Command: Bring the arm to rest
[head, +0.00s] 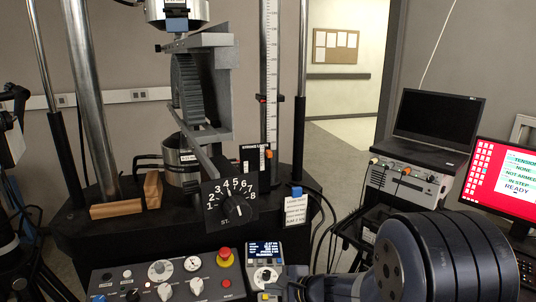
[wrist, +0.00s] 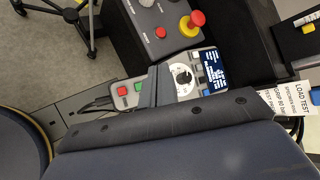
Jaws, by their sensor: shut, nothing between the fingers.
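My arm, a thick blue-grey link, fills the lower right of the head view. My gripper (head: 292,289) reaches left from it at the bottom edge, partly cut off, beside the small control unit (head: 264,262) with a lit screen and a dial. In the wrist view my gripper (wrist: 162,84) is a dark, narrow shape in front of the same control unit (wrist: 186,76). It is shut and empty. I cannot tell whether it touches the unit. My own blue-grey body covers the bottom of the wrist view.
A control panel (head: 165,283) with a red stop button (head: 225,257) stands left of the unit. A red-bordered monitor (head: 507,180) and a laptop (head: 438,117) stand right.

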